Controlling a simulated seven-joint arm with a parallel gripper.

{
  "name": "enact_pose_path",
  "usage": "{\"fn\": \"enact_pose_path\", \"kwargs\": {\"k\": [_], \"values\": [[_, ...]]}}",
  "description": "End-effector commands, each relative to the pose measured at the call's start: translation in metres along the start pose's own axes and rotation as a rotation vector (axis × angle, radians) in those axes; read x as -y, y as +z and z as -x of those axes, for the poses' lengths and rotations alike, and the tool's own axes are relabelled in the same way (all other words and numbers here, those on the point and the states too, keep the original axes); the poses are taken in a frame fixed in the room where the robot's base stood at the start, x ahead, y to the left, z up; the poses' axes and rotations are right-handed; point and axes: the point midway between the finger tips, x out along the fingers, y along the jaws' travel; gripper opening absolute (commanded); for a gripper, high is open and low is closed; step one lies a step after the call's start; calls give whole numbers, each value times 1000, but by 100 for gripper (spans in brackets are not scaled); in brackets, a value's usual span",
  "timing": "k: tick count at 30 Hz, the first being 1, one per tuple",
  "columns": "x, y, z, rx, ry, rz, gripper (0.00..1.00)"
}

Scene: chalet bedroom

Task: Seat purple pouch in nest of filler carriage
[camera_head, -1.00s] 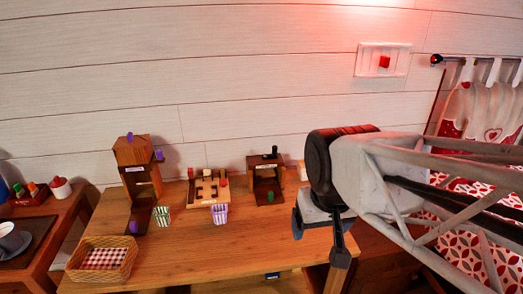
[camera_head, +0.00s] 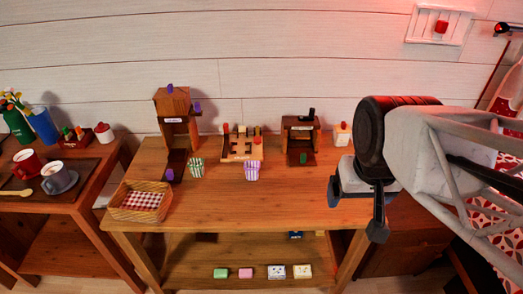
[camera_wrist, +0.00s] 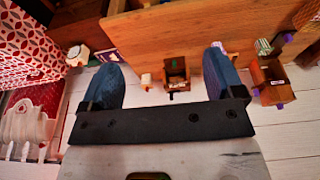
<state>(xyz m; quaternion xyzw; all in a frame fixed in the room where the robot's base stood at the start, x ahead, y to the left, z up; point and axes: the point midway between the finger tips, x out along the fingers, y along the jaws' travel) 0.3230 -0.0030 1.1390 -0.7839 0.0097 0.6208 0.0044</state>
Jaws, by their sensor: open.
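The purple pouch (camera_head: 252,171), striped purple and white, stands upright on the wooden table, in front of a light wooden board with pegs. A tall wooden tower (camera_head: 175,104) with a label and purple knobs stands left of it; it may be the filler. A dark track with a purple knob (camera_head: 169,174) runs from its foot, perhaps the carriage; its nest cannot be made out. My gripper (camera_head: 360,205) is right of these, above the table's right end, open and empty. Its spread blue fingers show in the wrist view (camera_wrist: 161,55).
A green-striped pouch (camera_head: 197,168) stands between tower and purple pouch. A basket with checked cloth (camera_head: 141,201) is at front left. A dark wooden box (camera_head: 300,138) and a white-and-orange container (camera_head: 342,134) stand at the back. The table's front middle is clear.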

Motion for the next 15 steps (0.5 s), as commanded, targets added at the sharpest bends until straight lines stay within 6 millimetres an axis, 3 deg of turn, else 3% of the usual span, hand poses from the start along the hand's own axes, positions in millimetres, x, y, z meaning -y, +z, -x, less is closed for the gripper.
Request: {"fn": "enact_pose_path", "kwargs": {"k": [5, 15], "values": [[6, -23, -6, 10, -2, 1, 87], [27, -97, -30, 29, -5, 4, 87]]}}
